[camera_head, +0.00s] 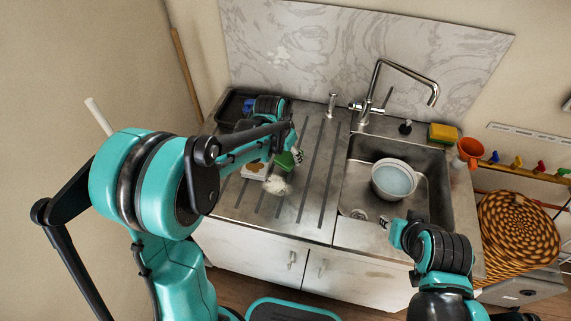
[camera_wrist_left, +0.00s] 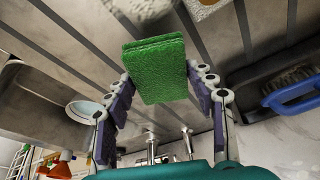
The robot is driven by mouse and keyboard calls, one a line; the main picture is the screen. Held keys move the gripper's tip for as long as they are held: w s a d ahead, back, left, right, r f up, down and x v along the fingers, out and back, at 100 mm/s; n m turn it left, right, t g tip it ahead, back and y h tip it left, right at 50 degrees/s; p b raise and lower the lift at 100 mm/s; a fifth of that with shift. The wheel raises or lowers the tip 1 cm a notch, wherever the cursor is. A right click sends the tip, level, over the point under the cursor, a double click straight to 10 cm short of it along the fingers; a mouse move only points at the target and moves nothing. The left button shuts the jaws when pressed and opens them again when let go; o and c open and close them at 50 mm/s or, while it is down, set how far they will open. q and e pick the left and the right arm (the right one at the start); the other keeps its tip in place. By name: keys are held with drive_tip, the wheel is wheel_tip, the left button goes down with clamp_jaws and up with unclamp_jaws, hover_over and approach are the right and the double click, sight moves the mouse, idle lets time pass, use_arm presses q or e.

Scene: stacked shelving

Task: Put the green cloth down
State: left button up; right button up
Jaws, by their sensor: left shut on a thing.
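The green cloth (camera_head: 285,160) is a small, folded, thick-looking rectangle. It shows large in the left wrist view (camera_wrist_left: 155,70), between the two fingers of my left gripper (camera_wrist_left: 160,92). In the head view my left gripper (camera_head: 294,153) is over the ribbed metal drainboard (camera_head: 312,205), shut on the cloth. My arm hides part of both. I cannot tell whether the cloth touches the drainboard. My right gripper (camera_head: 398,232) is at the front edge of the sink, away from the cloth; its fingers are too small to judge.
A white fluffy item (camera_head: 277,184) and a patterned white box (camera_head: 252,170) lie near the cloth. A dark tray (camera_head: 230,112) stands behind. The sink (camera_head: 429,178) holds a white bowl (camera_head: 394,181). The drainboard's right part is clear.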

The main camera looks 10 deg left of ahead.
sight(286, 163)
use_arm(q)
drive_tip(key=shift+s+a+f, duration=0.1)
drive_tip(key=shift+a+f, duration=0.1)
drive_tip(key=shift+f, duration=0.3)
wheel_tip(286, 163, down, 3)
drive_tip(key=shift+f+b, duration=0.15)
drive_tip(key=shift+b, duration=0.65)
drive_tip(key=shift+f, duration=0.15)
drive_tip(key=o, duration=1.2)
drive_tip(key=shift+o, duration=0.2)
